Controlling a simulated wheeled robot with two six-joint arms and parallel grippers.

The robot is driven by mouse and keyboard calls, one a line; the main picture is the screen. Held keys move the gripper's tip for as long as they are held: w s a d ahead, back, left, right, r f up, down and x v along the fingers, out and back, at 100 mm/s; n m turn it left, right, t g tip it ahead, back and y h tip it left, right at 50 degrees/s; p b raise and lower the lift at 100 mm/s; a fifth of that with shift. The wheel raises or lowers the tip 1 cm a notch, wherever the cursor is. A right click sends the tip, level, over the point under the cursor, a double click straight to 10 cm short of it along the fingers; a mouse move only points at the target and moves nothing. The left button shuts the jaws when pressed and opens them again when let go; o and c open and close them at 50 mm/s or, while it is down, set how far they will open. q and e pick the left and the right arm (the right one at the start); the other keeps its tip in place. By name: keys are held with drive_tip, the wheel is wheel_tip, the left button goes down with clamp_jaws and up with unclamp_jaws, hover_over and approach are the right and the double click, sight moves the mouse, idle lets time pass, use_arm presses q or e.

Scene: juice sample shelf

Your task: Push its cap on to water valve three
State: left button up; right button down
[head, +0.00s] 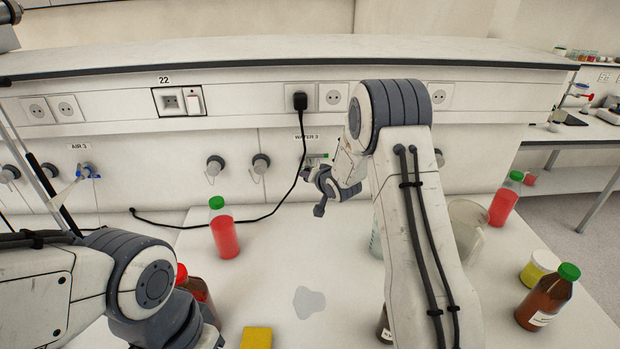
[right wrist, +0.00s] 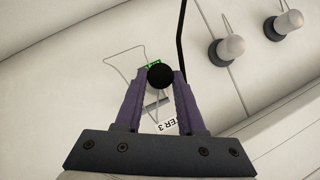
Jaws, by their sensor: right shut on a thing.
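My right gripper (head: 322,188) is at the wall panel, just below the label WATER 3 (head: 307,137). In the right wrist view the gripper (right wrist: 158,80) has its purple fingers shut on a round black cap (right wrist: 160,75). Water valve three shows as a green bit (head: 323,155) by the gripper in the head view. In the right wrist view a green part (right wrist: 153,65) of it peeks out behind the cap, which hides the rest. I cannot tell whether the cap touches the valve. Only my left arm shows; its gripper is out of view.
Two grey valve knobs (head: 215,164) are left of the gripper. A black cable (head: 303,125) hangs from a socket close by. A red bottle with a green cap (head: 223,230), a beaker (head: 467,225) and a brown bottle (head: 545,298) stand on the bench. Its middle is mostly clear.

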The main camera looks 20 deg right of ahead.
drive_tip(key=shift+w+d, duration=0.2)
drive_tip(key=shift+w, duration=0.5)
idle(0.3)
drive_tip(key=shift+c, duration=2.2)
unclamp_jaws()
drive_tip(key=shift+s, duration=0.1)
